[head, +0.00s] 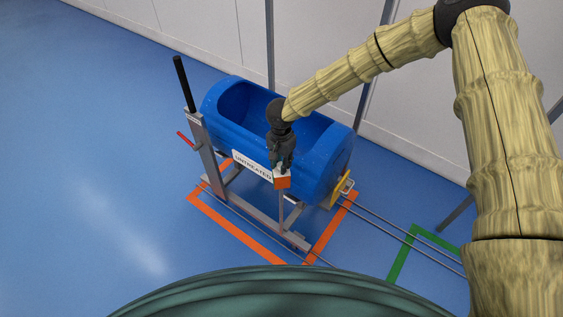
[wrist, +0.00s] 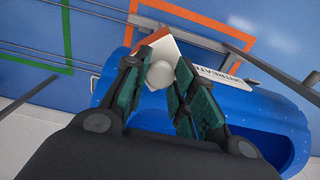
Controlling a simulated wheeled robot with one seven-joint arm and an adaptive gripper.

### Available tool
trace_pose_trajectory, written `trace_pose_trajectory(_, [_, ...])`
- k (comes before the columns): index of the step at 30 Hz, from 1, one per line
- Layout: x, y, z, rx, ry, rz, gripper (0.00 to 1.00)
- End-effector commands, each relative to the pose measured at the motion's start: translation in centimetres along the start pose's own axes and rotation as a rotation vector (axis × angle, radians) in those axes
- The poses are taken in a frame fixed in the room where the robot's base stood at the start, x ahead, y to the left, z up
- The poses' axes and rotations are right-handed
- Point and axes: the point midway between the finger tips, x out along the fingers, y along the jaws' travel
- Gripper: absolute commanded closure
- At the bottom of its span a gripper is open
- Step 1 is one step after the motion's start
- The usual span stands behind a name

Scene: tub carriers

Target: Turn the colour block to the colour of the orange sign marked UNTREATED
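The colour block (head: 282,182) is at the front of the blue tub, at the right end of the sign. It shows an orange face towards the head camera. My gripper (head: 281,168) points down just above the block. Its fingers (wrist: 163,68) stand close on either side of the knob; I cannot tell whether both touch it.
The blue tub (head: 236,133) sits on a grey frame with a black-handled lever (head: 183,83) and a red handle (head: 186,139) at left. An orange floor outline (head: 240,235) surrounds the carrier; a green one (head: 402,255) is at right. Floor at left is clear.

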Motion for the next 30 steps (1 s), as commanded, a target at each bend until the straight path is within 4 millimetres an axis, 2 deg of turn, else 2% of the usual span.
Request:
trace_pose_trajectory(1, [-0.01, 0.04, 0.00, 0.000, 0.000, 0.001, 0.92])
trace_pose_trajectory(2, [-0.01, 0.04, 0.00, 0.000, 0.000, 0.001, 0.98])
trace_pose_trajectory(14, [-0.10, 0.06, 0.01, 0.063, -0.001, 0.001, 0.97])
trace_pose_trajectory(30, [-0.12, 0.07, 0.00, 0.482, 0.000, 0.002, 0.97])
